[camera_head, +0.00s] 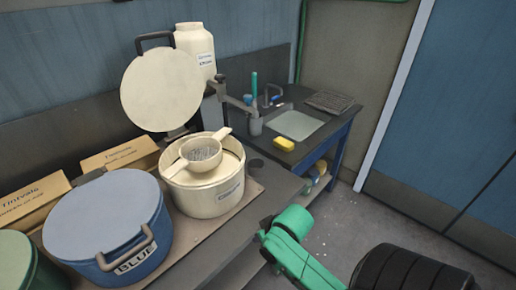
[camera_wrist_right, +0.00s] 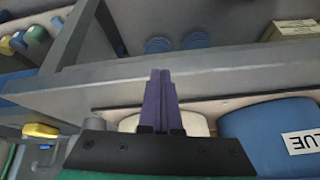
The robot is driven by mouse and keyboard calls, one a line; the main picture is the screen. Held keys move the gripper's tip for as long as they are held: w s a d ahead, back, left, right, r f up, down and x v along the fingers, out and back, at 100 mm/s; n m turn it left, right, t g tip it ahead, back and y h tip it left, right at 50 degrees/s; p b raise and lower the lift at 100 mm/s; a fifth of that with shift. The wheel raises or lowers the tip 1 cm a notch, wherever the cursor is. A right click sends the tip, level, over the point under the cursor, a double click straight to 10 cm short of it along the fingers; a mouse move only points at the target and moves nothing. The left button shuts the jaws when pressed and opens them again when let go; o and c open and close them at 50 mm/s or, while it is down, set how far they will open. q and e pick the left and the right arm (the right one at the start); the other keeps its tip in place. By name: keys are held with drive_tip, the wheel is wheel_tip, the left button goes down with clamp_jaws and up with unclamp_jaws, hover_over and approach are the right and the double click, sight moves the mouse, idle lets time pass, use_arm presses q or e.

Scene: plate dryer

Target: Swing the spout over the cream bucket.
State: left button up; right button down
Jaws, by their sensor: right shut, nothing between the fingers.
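The cream bucket (camera_head: 207,197) stands on the bench with a cream sieve (camera_head: 201,153) across its open top. Its round lid (camera_head: 161,90) is raised behind it. A grey arm that looks like the spout (camera_head: 237,102) reaches right from a post behind the bucket, toward a grey cup, and is not over the bucket. My right gripper (camera_wrist_right: 161,78) has its purple fingers together and empty in the right wrist view. The bucket (camera_wrist_right: 194,124) shows partly behind them there. In the head view my green right arm is in front of the bench, and its fingers are hard to make out. My left gripper is out of view.
A blue bucket (camera_head: 107,225) with a lid and handle stands left of the cream one. Cardboard boxes (camera_head: 120,154) and a white jug (camera_head: 195,48) are behind. A sink bench with a yellow sponge (camera_head: 284,143) is to the right. Open floor (camera_head: 345,225) lies beyond.

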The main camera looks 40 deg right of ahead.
drive_tip(key=w+d+m, duration=0.1)
drive_tip(key=w, duration=0.1)
drive_tip(key=w+d+r+m+t, duration=0.1)
drive_tip(key=w+d, duration=0.1)
drive_tip(key=w+d+r+m+t, duration=0.1)
drive_tip(key=w, duration=0.1)
drive_tip(key=shift+w+d+r, duration=0.2)
drive_tip(key=shift+d, duration=0.15)
drive_tip(key=w+d+r+m+t, duration=0.3)
drive_tip(key=d+r, duration=0.3)
drive_tip(key=r, duration=0.2)
drive_tip(key=w+d+r+m+t+h, duration=0.1)
drive_tip(key=w+d+r+m+t, duration=0.3)
drive_tip(key=r, duration=0.5)
drive_tip(key=w+d+r+m+t, duration=0.3)
drive_tip(key=d+r+m, duration=0.3)
drive_tip(key=d+r, duration=0.3)
drive_tip(key=shift+w+d+r+m, duration=0.2)
drive_tip(key=shift+w+d+m, duration=0.2)
drive_tip(key=shift+w, duration=0.3)
